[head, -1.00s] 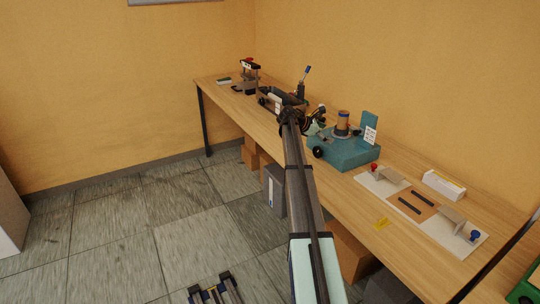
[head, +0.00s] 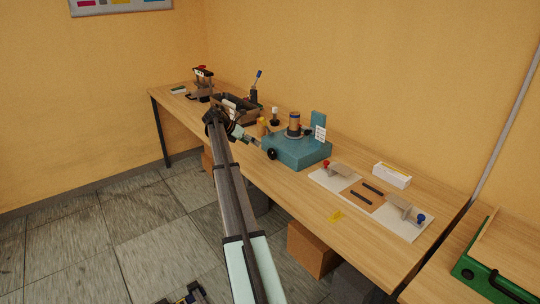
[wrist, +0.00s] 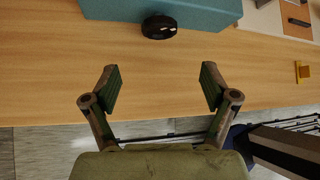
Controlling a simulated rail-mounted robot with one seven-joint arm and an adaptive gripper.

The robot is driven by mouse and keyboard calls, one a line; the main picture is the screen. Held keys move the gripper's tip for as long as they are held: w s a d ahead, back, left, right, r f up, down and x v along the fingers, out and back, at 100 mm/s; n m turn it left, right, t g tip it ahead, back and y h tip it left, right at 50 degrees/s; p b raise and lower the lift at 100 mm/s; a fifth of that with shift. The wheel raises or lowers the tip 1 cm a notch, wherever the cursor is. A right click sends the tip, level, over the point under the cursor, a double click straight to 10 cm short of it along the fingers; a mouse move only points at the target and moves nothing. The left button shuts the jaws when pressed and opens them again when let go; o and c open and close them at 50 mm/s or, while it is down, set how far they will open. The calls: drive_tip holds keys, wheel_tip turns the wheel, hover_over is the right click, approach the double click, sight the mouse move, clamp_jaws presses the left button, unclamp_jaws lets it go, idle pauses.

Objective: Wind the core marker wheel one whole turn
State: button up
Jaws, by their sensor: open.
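The core marker is a teal block (head: 297,149) on the long bench, with a brown core (head: 294,124) standing on top and a white printed card at its back corner. Its black wheel (head: 271,154) sticks out of the front left side. In the wrist view the black wheel (wrist: 159,27) shows at the top middle, with a small light mark on its rim, against the teal block (wrist: 205,12). My gripper (wrist: 160,68) is open and empty, its fingers spread either side of the wheel's line and short of it. In the head view my arm's end hides part of the bench left of the marker.
A white board (head: 328,180) with red and blue knobs lies right of the marker, a white box (head: 391,175) behind it. A yellow tag (head: 335,216) lies near the front edge. A dark tray (head: 240,108) and small bottles stand to the left.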

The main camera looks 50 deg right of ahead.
sight(270, 154)
drive_tip(key=p+x, duration=0.2)
drive_tip(key=x, duration=1.1)
drive_tip(key=c, duration=1.2)
